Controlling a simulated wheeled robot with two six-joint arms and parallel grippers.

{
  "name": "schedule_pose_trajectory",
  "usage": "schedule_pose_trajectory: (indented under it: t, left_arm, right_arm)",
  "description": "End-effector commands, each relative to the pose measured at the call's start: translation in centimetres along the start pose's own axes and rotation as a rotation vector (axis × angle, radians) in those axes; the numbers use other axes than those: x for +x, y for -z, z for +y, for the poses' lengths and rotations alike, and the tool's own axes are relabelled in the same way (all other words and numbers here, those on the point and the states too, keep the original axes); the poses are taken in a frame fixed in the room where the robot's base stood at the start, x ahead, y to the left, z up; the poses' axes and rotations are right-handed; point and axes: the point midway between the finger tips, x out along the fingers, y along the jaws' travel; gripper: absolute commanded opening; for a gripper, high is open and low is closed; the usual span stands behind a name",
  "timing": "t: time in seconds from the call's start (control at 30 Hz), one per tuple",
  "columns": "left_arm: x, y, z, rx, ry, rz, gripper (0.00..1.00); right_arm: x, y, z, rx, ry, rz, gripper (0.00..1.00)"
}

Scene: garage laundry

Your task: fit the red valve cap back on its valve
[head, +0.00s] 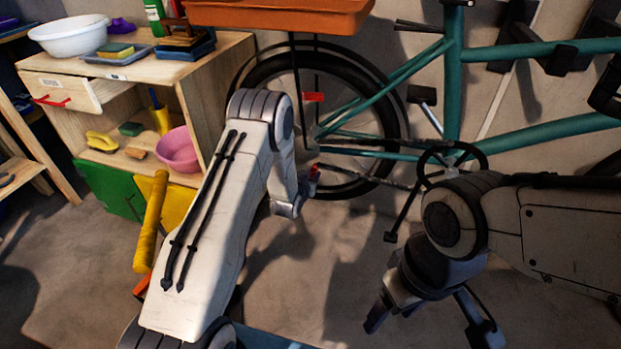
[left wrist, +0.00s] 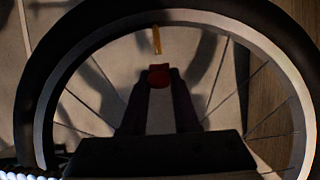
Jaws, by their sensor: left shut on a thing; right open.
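The red valve cap (left wrist: 159,75) is pinched between the fingertips of my left gripper (left wrist: 159,92) in the left wrist view. The brass-coloured valve (left wrist: 157,40) sticks down from the wheel rim just above the cap, roughly in line with it, with a small gap showing between them. In the head view my left gripper (head: 308,183) is at the lower part of the bicycle's wheel (head: 392,130), with the red cap (head: 315,169) at its tips. The valve cannot be made out there. My right gripper (head: 428,318) is open and empty above the floor.
The teal bicycle (head: 455,75) stands against the wall, its pedal crank near my right arm. An orange tray (head: 285,18) is above the wheel. A wooden cabinet (head: 205,105) with basins and sponges stands left. Spokes surround the left fingers. Floor at centre is clear.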

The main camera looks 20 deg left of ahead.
Motion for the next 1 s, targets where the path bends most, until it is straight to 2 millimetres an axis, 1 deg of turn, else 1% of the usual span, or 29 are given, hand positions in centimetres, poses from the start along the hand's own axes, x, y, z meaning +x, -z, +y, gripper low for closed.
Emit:
schedule_pose_trajectory:
  t: [0.47, 1.0]
  left_arm:
    - [0.1, -0.1, 0.0, 0.0, 0.0, 0.001, 0.0]
    - [0.6, -1.5, 0.0, 0.0, 0.0, 0.001, 0.0]
  right_arm:
    - [0.1, 0.0, 0.0, 0.0, 0.0, 0.0, 0.66]
    - [1.2, -0.1, 0.1, 0.0, 0.0, 0.0, 0.66]
